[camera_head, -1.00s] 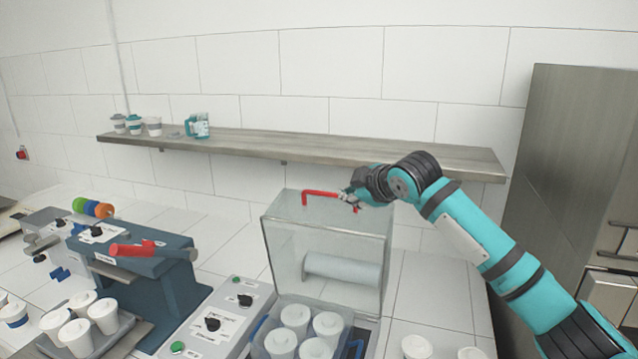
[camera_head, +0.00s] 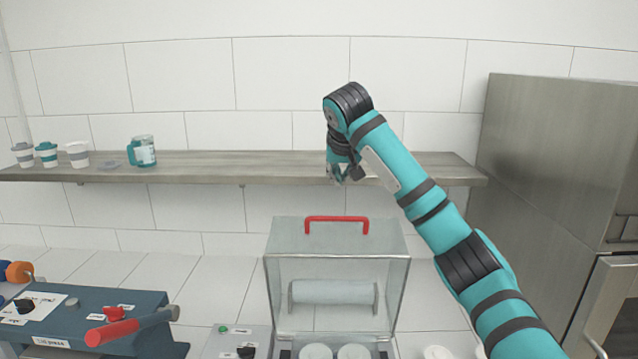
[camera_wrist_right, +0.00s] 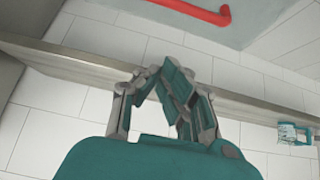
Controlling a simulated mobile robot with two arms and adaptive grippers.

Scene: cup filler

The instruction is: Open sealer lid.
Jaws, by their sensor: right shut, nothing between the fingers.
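The sealer lid (camera_head: 338,255) is a clear box-like cover, with a white roller (camera_head: 333,291) seen through it. It stands above the white cups (camera_head: 352,352) at the bottom edge of the head view. Its red handle (camera_head: 336,220) is along the upper edge and also shows at the top of the right wrist view (camera_wrist_right: 195,10). My right gripper (camera_head: 339,178) is shut and empty, pointing down above the handle and apart from it. Its fingers also show in the wrist view (camera_wrist_right: 160,78). My left gripper is out of view.
A wall shelf (camera_head: 260,168) runs behind my right gripper, with cups and a teal-handled jug (camera_head: 143,151) at its left. A blue machine with a red-handled lever (camera_head: 112,331) stands lower left. A steel cabinet (camera_head: 555,170) stands at right.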

